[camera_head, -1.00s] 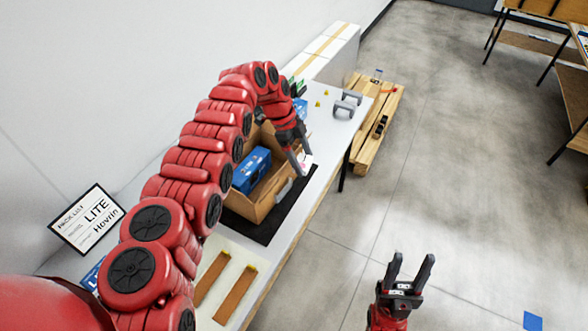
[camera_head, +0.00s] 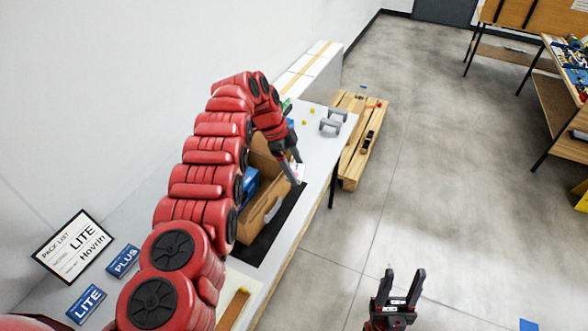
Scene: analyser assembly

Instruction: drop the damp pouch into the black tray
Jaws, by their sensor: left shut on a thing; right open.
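My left gripper (camera_head: 296,172) is shut on a small whitish thing (camera_head: 300,169) beside the far right side of the open cardboard box (camera_head: 263,208). The thing is mostly hidden by the fingers, so I cannot tell for sure that it is the damp pouch. A flat black surface (camera_head: 284,225) lies under and beside the box; I cannot make out a raised rim, and no other black tray shows. My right gripper (camera_head: 402,290) is open and empty over the floor at lower right.
A blue box (camera_head: 250,184) is inside the cardboard box, partly hidden by my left arm. Grey brackets (camera_head: 332,121) stand at the table's far end. A wooden pallet (camera_head: 352,155) lies beyond it. Cards and a pack-list sign (camera_head: 73,245) are at left.

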